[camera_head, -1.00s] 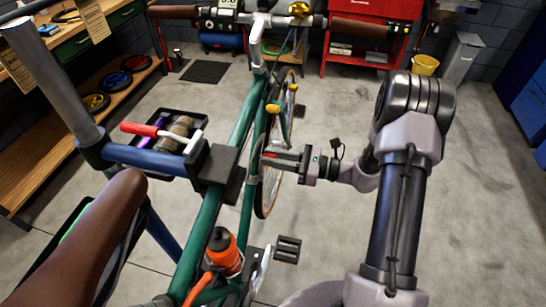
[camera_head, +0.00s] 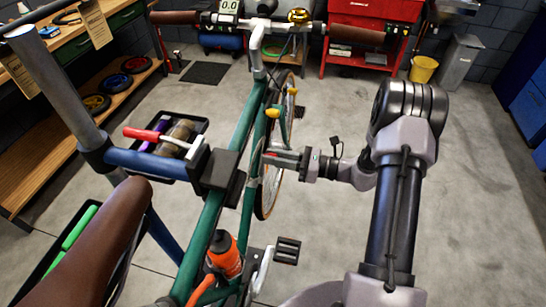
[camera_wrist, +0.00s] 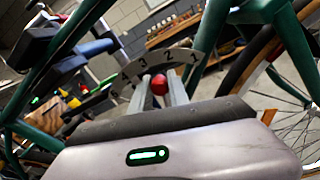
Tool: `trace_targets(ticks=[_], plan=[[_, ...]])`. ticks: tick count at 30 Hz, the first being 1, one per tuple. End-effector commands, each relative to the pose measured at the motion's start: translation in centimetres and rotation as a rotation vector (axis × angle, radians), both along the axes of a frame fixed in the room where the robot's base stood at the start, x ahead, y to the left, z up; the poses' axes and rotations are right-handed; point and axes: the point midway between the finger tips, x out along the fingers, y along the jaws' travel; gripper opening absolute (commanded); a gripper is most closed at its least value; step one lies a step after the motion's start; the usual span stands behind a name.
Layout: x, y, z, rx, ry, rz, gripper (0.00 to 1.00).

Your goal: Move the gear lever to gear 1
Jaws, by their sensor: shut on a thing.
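The gear lever's red knob (camera_wrist: 159,84) shows in the wrist view between the two fingers of my gripper (camera_wrist: 161,88), which is shut on it. Behind the knob is a curved grey gear plate (camera_wrist: 155,64) with numbers; 3, 2 and 1 are readable, 1 at the right end. The knob appears below the plate, around the 2 and 3; the exact gear is hard to tell from this angle. In the head view my gripper (camera_head: 275,158) reaches in from the right to the green bike frame (camera_head: 246,125); the lever is too small to make out there.
A blue stand arm with a dark clamp (camera_head: 218,172) holds the bike. A tool tray (camera_head: 170,135) and the brown saddle (camera_head: 103,245) are on the left. An orange bottle (camera_head: 225,254) and a pedal (camera_head: 287,250) are below my gripper. The floor at right is clear.

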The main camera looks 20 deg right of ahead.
Motion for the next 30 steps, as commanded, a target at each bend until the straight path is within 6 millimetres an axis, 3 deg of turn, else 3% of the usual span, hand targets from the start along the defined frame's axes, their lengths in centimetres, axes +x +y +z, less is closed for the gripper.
trace_targets(ticks=[15,30], plan=[[2.7,-1.6,-1.4,0.189,0.330,0.000,0.00],[3.6,-2.1,-2.2,0.259,0.451,0.000,0.00]])
